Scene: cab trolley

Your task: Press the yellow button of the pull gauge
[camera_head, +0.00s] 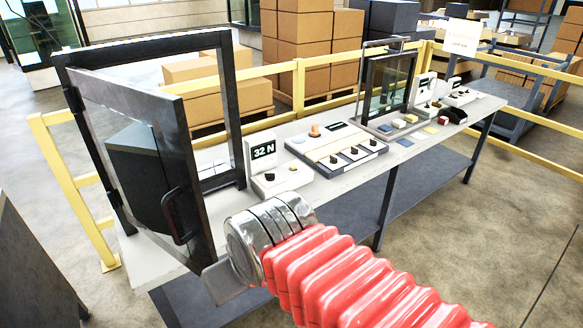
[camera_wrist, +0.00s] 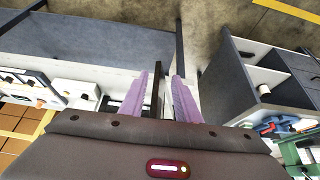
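The pull gauge appears to be the white unit with the "32 N" display (camera_head: 263,151) on the bench, behind and right of the open dark door (camera_head: 150,165). Its low base carries a dark knob; I cannot make out a yellow button. In the head view my wrist is in front of the gauge, low by the door's free edge; my fingers are mostly hidden. In the wrist view my gripper (camera_wrist: 160,75) has its two purple fingers apart, with a thin dark bar showing between them. I cannot tell whether it touches them.
The door frame (camera_head: 232,110) stands on the bench (camera_head: 345,185). The door has a black handle (camera_head: 176,215). Right of the gauge is a panel with several knobs (camera_head: 335,150), then a smaller framed stand (camera_head: 388,85). Yellow rails (camera_head: 290,68) run behind; floor is clear at front right.

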